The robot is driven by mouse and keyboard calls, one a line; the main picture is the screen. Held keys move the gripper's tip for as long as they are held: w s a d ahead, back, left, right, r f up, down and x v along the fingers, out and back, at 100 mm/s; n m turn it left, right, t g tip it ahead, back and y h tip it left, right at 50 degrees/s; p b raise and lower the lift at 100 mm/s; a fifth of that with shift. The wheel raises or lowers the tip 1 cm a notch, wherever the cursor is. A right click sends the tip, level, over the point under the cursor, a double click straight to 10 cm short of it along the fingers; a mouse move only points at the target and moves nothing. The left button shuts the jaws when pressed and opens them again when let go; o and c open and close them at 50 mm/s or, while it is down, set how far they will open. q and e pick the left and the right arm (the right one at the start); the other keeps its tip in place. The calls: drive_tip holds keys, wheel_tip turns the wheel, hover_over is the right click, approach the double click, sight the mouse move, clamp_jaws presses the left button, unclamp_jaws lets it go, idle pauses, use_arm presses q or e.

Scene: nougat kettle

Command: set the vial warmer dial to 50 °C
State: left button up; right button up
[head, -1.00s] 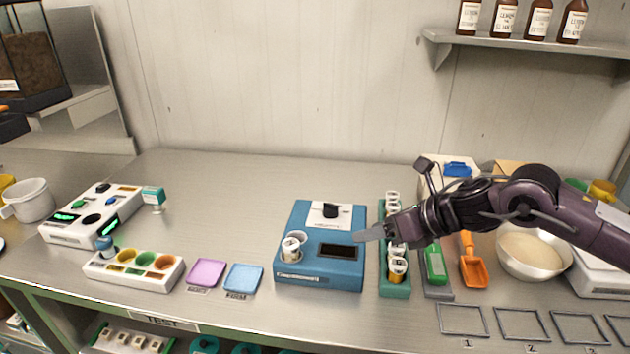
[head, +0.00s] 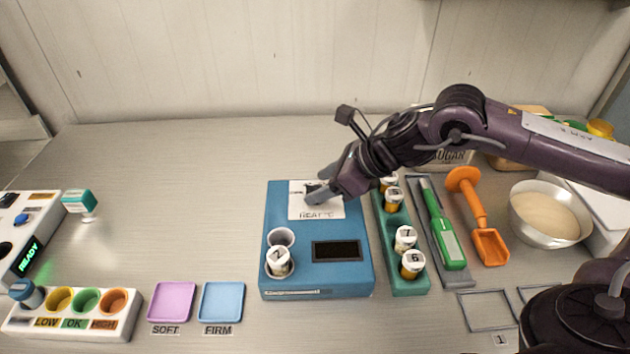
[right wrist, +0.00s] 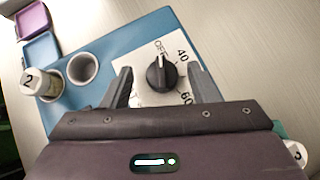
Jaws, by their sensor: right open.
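The blue vial warmer (head: 280,212) stands on the steel bench. It has a dark display (head: 336,251) and a white panel marked HEAT °C. In the right wrist view its black dial (right wrist: 161,73) sits on the white panel, with its white mark toward OFF; 40 and 60 are readable to the right. My right gripper (head: 318,192) is open over the panel. Its fingers (right wrist: 163,88) show on either side of the dial, apart from it. In the head view the gripper hides the dial. A vial marked 2 (head: 279,262) stands in the front well; the other well is empty. My left gripper is not in view.
A green rack (head: 393,230) with several capped vials stands right of the warmer. A green tool (head: 443,225), orange scoop (head: 478,220) and bowl (head: 546,213) lie further right. Pink (head: 172,302) and blue (head: 221,302) trays are at left. The bench behind is clear.

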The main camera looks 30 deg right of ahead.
drive_tip(key=shift+x, duration=0.95)
drive_tip(key=shift+w+f, duration=0.1)
drive_tip(key=shift+w, duration=0.05)
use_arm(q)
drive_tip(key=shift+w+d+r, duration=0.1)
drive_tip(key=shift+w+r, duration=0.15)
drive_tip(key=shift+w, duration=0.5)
use_arm(e)
drive_tip(key=shift+c, duration=0.2)
drive_tip(key=c, duration=0.9)
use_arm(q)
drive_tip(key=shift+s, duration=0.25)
